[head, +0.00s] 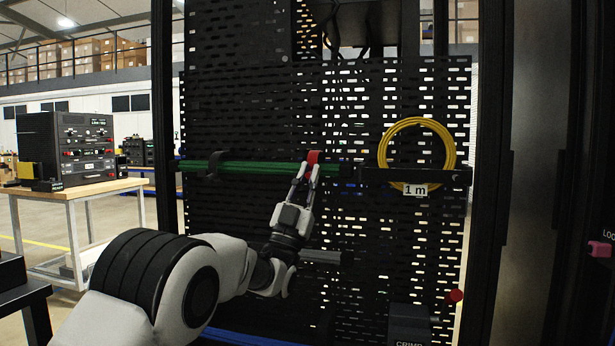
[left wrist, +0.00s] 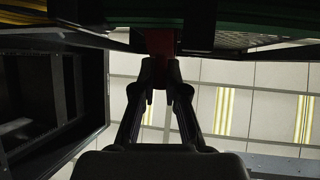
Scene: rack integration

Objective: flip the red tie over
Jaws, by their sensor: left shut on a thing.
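The red tie (head: 313,157) sits around the green cable bundle (head: 255,167) on the perforated rack panel. In the left wrist view the red tie (left wrist: 160,42) hangs down from the bundle, dark and partly shadowed. My left gripper (head: 308,173) reaches up from below, its fingertips at the lower part of the tie. In the left wrist view my left gripper (left wrist: 160,75) is closed on the tie's lower end. The fingers hide that end. My right gripper is not in view.
A black strap (head: 214,164) holds the bundle further left. A yellow cable coil (head: 448,150) hangs to the right above a "1 m" label (head: 415,190). A grey peg (head: 322,257) sticks out below my gripper. A red knob (head: 455,296) is at the lower right.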

